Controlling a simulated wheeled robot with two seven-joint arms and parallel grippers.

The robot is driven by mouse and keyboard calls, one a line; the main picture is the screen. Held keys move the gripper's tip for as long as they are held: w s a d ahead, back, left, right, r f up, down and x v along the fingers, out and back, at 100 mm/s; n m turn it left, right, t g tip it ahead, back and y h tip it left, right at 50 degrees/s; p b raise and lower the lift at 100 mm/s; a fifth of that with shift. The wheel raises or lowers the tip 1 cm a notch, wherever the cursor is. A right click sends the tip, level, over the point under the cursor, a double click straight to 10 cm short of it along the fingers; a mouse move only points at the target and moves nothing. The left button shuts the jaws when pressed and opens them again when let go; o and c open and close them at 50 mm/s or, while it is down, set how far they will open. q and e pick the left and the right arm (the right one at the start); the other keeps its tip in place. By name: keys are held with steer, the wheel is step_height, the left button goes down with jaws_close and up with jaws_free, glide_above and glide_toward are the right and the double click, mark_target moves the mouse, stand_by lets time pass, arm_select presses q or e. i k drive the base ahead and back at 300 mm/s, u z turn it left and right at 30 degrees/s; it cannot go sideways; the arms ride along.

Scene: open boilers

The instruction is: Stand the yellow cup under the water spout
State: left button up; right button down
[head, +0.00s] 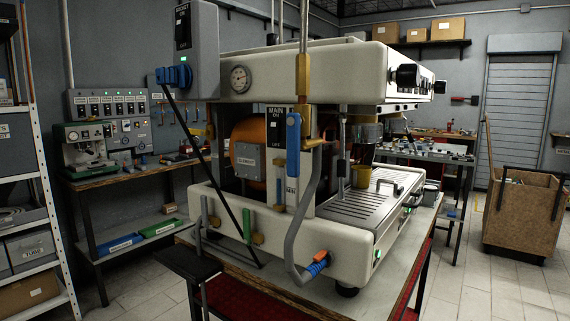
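The yellow cup (361,176) is small and stands on the slatted drip tray (345,208) of the large cream espresso machine (285,244), below a dark group head (366,131). A thin vertical pipe (342,128) comes down just left of the cup; I cannot tell for sure whether it is the water spout. The cup looks upright. Its inside is too small to make out. Neither of my grippers can be made out in this view.
The machine stands on a bench with its side open, showing a copper boiler (249,147). A blue-handled lever (293,146) and a grey hose (305,225) are at its near side. A wooden bin (523,212) stands at the right. Tiled floor is clear between bench and bin.

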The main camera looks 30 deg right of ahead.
mark_target(361, 173)
steer(key=u, duration=2.65)
steer(key=k, duration=1.6)
steer(key=z, duration=1.75)
